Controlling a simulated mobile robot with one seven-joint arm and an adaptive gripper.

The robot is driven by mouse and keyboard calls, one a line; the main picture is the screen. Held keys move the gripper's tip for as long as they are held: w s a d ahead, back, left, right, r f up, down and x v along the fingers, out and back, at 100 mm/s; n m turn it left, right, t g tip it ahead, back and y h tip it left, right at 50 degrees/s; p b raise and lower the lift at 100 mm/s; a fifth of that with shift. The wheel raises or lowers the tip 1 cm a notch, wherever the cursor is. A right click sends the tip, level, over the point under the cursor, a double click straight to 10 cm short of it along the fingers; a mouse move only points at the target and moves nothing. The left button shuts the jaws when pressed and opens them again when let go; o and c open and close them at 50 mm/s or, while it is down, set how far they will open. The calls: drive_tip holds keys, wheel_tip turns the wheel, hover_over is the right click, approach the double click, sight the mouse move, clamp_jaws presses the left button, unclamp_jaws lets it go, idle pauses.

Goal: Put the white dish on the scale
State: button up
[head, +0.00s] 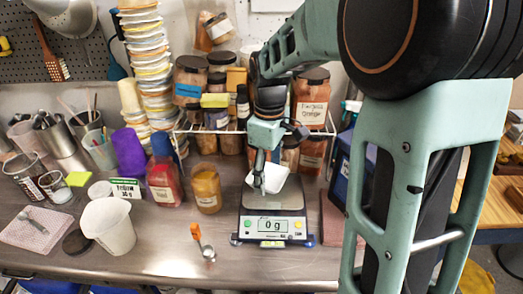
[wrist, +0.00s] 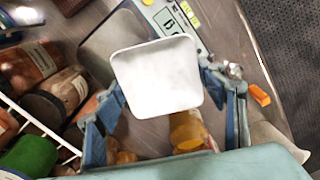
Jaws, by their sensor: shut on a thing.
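The white dish (head: 275,180) is a small square-rimmed dish, held tilted over the scale in the head view. In the wrist view, the dish (wrist: 158,78) sits between my two fingers and faces the camera. My gripper (head: 259,178) is shut on it; in the wrist view, fingers of my gripper (wrist: 161,88) are at its left and right sides. The scale (head: 273,227) has a dark weighing plate and a display reading 0 g. The scale (wrist: 110,38) is partly hidden behind the dish in the wrist view. The dish appears above the plate; I cannot tell the exact gap.
An amber jar (head: 206,188) and a red-filled jar (head: 163,182) stand left of the scale. An orange-handled spoon (head: 202,242) lies in front of them. A wire rack of jars (head: 310,100) is behind. A white cup (head: 108,225) stands front left.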

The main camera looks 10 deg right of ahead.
sight(273, 173)
drive_tip(key=w+d+f, duration=0.1)
drive_tip(key=w+f, duration=0.2)
drive_tip(key=f, duration=0.1)
drive_tip(key=w+d+f+p, duration=0.1)
drive_tip(key=w+f, duration=0.1)
drive_tip(key=shift+w+d, duration=0.3)
drive_tip(key=shift+w+d+f, duration=0.15)
drive_tip(key=shift+w+f, duration=0.05)
drive_tip(key=shift+f, duration=1.7)
drive_tip(key=shift+f, duration=0.25)
drive_tip(key=o, duration=0.5)
drive_tip(key=shift+r, duration=0.1)
drive_tip(key=shift+r, duration=0.1)
wheel_tip(273, 173, up, 12)
drive_tip(key=shift+r, duration=0.1)
